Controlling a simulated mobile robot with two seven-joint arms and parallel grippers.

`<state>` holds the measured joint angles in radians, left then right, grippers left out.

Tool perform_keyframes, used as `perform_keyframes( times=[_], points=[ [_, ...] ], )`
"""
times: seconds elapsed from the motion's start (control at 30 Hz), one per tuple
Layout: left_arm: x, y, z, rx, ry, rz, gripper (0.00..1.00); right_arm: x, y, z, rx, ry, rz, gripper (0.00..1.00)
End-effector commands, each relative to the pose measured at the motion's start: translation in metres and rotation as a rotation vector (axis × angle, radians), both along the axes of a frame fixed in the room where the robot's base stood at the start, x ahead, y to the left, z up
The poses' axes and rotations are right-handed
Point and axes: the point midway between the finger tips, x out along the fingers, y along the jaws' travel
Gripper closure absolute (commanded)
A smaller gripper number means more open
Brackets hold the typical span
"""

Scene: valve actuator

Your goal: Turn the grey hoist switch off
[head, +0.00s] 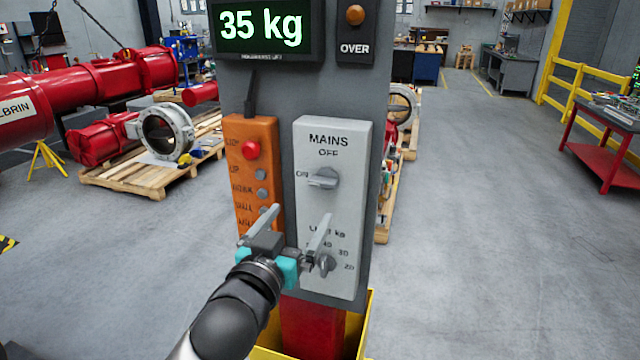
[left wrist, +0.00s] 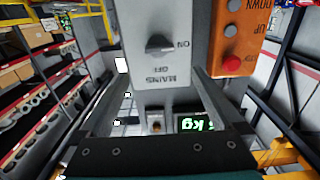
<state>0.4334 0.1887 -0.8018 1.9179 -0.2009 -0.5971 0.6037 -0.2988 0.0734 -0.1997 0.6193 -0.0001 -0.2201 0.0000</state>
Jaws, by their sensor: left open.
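The grey hoist switch is a rotary knob (head: 322,178) on a light grey box (head: 333,140) marked MAINS. OFF is printed above the knob and ON to its left. Its handle points left, toward ON. The knob also shows upside down in the left wrist view (left wrist: 160,45), beyond the fingertips. My left gripper (head: 296,226) is open and empty, in front of the panel and below the knob. Its two fingers stand apart and do not touch the knob. They also show in the left wrist view (left wrist: 158,73). My right gripper is not in view.
A second knob (head: 325,263) with a kg scale sits lower on the box, partly behind my gripper. An orange button box (head: 250,178) with a red button (head: 251,149) hangs at left. A display (head: 265,28) above reads 35 kg. Open floor lies right of the post.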

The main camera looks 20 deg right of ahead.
Motion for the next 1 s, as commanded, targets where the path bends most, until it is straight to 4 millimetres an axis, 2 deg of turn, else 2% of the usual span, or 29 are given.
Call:
perform_keyframes(
  times=[0.5, 1.0],
  points=[
    [0.056, -0.038, 0.0, 0.002, -0.001, 0.0, 0.0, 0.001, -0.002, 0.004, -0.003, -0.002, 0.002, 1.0],
    [0.097, -0.065, 0.0, 0.0, 0.0, 0.001, 0.0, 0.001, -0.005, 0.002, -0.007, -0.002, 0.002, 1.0]
  ],
)
